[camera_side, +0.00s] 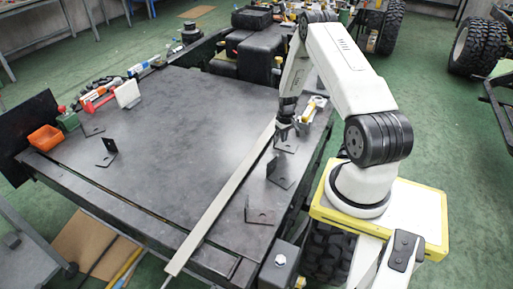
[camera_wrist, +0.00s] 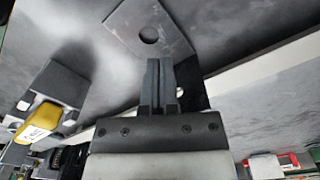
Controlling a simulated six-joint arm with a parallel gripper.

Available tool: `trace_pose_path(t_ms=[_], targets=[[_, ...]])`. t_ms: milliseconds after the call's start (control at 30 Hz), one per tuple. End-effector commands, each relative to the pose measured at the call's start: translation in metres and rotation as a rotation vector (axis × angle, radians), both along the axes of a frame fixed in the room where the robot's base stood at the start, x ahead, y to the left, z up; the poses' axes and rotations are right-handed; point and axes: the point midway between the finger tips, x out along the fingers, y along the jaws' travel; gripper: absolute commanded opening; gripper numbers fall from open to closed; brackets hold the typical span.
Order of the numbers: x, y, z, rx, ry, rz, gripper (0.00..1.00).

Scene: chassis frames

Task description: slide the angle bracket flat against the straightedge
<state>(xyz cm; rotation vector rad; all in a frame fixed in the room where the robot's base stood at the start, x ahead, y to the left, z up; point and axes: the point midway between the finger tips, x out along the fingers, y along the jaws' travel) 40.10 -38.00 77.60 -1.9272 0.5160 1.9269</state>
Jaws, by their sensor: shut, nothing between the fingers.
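The straightedge (camera_side: 225,193) is a long pale bar lying diagonally across the dark table. My gripper (camera_side: 285,132) is low over the table near the bar's far end, with its fingers closed and empty. A dark angle bracket (camera_side: 288,146) is just below the fingertips, partly hidden by them. In the wrist view my gripper (camera_wrist: 160,66) points at this bracket's flat plate with a round hole (camera_wrist: 150,20); its darker flange (camera_wrist: 190,80) is partly behind the fingers. The straightedge (camera_wrist: 265,62) passes behind the fingers. I cannot tell whether fingers or bar touch the bracket.
More brackets stand right of the bar, one in the middle (camera_side: 280,172) and one nearer (camera_side: 260,210). Others lie at the left (camera_side: 107,152). An orange bin (camera_side: 46,138) and tools line the table's left and back edges. The table's middle is clear.

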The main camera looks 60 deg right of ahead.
Motion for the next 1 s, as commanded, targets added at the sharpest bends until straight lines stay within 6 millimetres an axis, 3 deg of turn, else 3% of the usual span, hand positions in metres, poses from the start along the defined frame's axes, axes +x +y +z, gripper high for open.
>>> trace_pose_path(t_ms=[1000], targets=[[0.0073, -0.0001, -0.0001, 0.0, 0.0, 0.0, 0.0]])
